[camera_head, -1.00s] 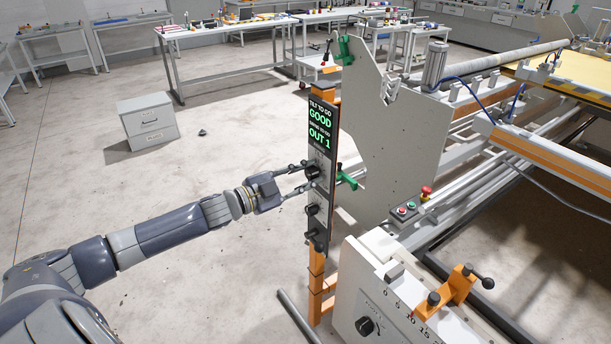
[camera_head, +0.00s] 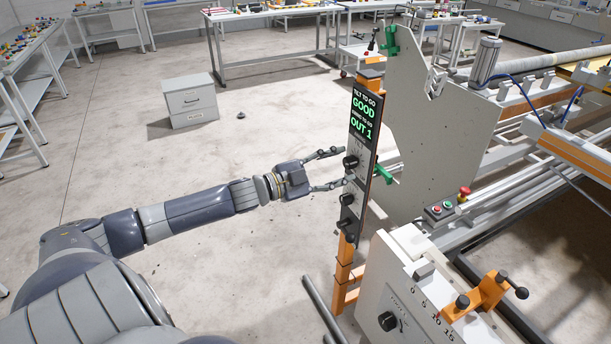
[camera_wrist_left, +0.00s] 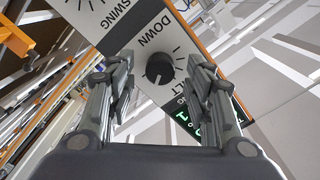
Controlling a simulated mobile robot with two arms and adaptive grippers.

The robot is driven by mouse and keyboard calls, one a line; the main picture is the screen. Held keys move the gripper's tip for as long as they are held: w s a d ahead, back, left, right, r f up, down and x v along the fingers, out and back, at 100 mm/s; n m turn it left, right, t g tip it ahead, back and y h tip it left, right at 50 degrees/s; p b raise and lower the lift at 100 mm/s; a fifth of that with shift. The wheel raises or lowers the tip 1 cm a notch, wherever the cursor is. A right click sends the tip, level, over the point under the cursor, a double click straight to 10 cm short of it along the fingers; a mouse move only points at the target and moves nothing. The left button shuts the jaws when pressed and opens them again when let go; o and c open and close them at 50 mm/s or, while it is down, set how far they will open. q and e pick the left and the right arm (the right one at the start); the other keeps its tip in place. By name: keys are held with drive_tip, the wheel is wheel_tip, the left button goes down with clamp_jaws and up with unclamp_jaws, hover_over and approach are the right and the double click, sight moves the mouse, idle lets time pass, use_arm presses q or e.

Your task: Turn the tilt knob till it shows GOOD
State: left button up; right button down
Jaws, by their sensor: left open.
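The tilt knob (camera_head: 350,162) is the black upper knob on the upright control panel, just below the display (camera_head: 364,120). The display reads GOOD under tilt and OUT 1 under swing. My left gripper (camera_head: 334,169) is open and empty, a little left of the panel, facing the knob. In the left wrist view the tilt knob (camera_wrist_left: 160,68) shows between the open fingers (camera_wrist_left: 162,80), clear of both, with the printed word DOWN beside it. My right gripper is not in view.
Two more black knobs sit lower on the panel, the nearer one (camera_head: 347,198) just below the gripper. A grey plate (camera_head: 435,130) and the gantry frame stand close behind the panel.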

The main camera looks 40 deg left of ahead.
use_arm(q)
drive_tip(key=v, duration=1)
idle(0.3)
idle(0.5)
